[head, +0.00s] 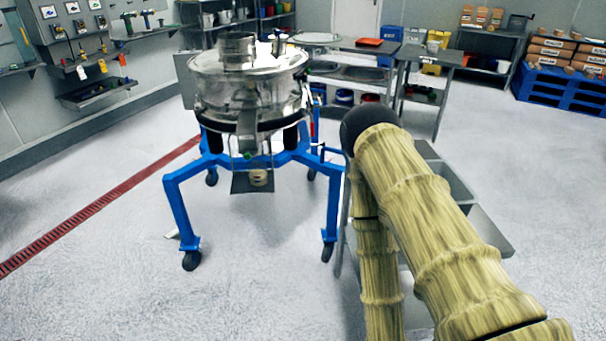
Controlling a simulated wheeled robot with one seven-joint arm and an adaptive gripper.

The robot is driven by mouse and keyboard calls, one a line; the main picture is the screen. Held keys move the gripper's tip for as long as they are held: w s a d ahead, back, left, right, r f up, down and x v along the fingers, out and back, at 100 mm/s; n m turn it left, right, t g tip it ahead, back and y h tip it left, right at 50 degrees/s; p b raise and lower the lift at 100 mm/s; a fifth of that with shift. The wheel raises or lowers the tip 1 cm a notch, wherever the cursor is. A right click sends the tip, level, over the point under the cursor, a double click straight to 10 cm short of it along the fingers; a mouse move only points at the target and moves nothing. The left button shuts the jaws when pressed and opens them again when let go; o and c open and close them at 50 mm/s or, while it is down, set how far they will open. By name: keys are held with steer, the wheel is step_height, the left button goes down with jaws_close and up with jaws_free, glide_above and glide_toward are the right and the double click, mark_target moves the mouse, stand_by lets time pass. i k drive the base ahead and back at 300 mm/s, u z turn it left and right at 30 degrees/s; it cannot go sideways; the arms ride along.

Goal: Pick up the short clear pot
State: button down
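A small round pot or jar (259,177) with a tan look stands on the small hanging tray (241,186) under the spout of the steel sifter (250,92). It is too small to tell whether it is the short clear pot. I make out no other clear pot for certain. My bamboo-textured arm fills the right foreground, rising to a dark joint and folding back down. My gripper is out of the picture, below the bottom edge, so its state does not show.
The sifter stands on a blue wheeled frame (176,205). A grey trolley (452,185) is partly hidden behind my arm. Steel tables with trays (352,74) stand behind. A blue pallet (556,91) holds boxes at the far right. The floor at front left is clear, with a red drain strip (75,223).

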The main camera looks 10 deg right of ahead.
mark_target(256, 169)
steer(key=z, duration=0.05)
steer(key=i, duration=1)
steer(key=u, duration=0.3)
steer(key=k, duration=0.6)
steer(key=u, duration=0.2)
steer(key=i, duration=0.5)
